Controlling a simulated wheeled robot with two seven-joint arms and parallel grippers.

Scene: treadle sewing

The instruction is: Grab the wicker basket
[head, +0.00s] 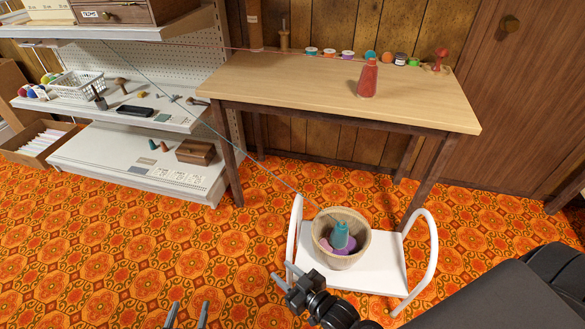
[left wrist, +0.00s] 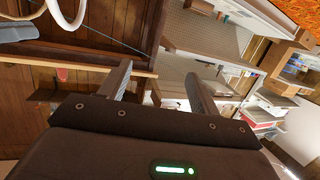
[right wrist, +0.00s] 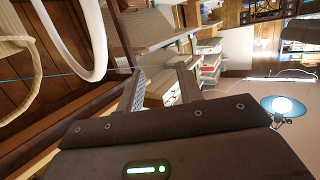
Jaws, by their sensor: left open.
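The wicker basket (head: 343,263) stands upright on a white seat (head: 382,276) with hooped white side rails. A teal cone (head: 340,236) and purple and pink yarn lie inside it. Part of the basket's pale rim (right wrist: 22,42) shows at the left edge of the right wrist view. My right gripper (head: 282,277) is left of and nearer than the basket, by the seat's front left corner, apart from the basket. Its jaws (right wrist: 160,75) are open and empty. My left gripper (head: 187,312) is open and empty over the carpet at the bottom; its jaws (left wrist: 158,72) show parted.
A teal thread (head: 262,168) runs from the basket up to the shelves (head: 125,160) at left. The left white rail (head: 294,240) stands between my right gripper's side and the basket. The carpet at left is clear.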

